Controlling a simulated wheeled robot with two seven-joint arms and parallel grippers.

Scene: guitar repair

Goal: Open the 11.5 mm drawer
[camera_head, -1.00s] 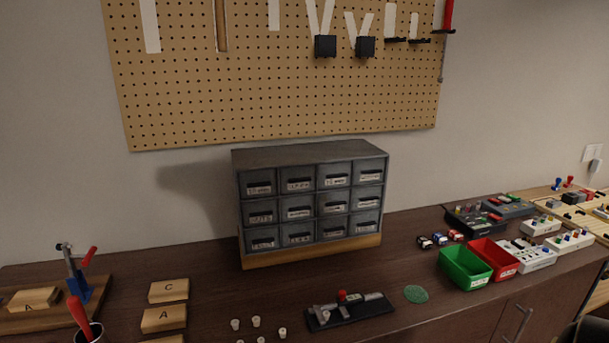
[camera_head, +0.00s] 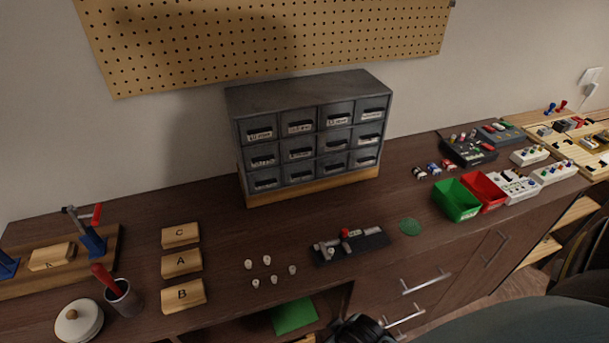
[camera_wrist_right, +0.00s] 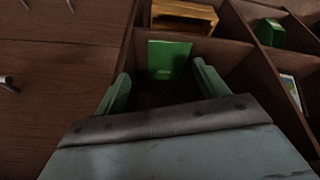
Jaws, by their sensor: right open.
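The drawer cabinet (camera_head: 310,143) is grey with a wooden base and stands on the workbench against the wall in the head view. Its front has rows of small drawers, each with a dark pull slot and a white label. All the drawers look shut. The labels are too small to read, so I cannot tell which is the 11.5 mm drawer. In the right wrist view my right gripper (camera_wrist_right: 160,72) is open and empty, its green fingers apart, pointing toward shelf compartments and far from the cabinet. My left gripper is not in view.
Wooden blocks (camera_head: 181,262), small white pegs (camera_head: 267,260) and a black fixture (camera_head: 350,246) lie in front of the cabinet. A green bin (camera_head: 457,200) and a red bin (camera_head: 486,190) stand right. Bench space (camera_head: 215,220) just before the cabinet is clear.

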